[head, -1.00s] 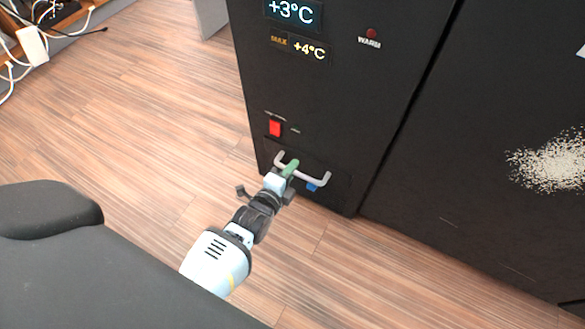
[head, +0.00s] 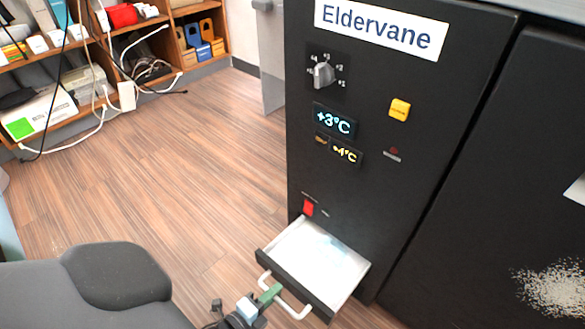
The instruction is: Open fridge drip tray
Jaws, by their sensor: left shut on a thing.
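The fridge (head: 375,200) is a black cabinet with a name plate, a dial and temperature readouts. Its drip tray (head: 322,258) stands out from the bottom of the front as a pulled-out drawer, pale inside with a bluish patch on its floor. A light bar handle (head: 292,308) is on the tray's dark front. My left gripper (head: 268,294) is shut on the left part of this handle, with green fingers around the bar. The lower part of my left arm is cut off by the frame's bottom edge. My right gripper is out of view.
A red switch (head: 308,208) sits on the fridge just above the tray. Wooden shelves (head: 180,12) with boxes and loose cables stand at the upper left. The wooden floor (head: 170,170) left of the fridge is clear.

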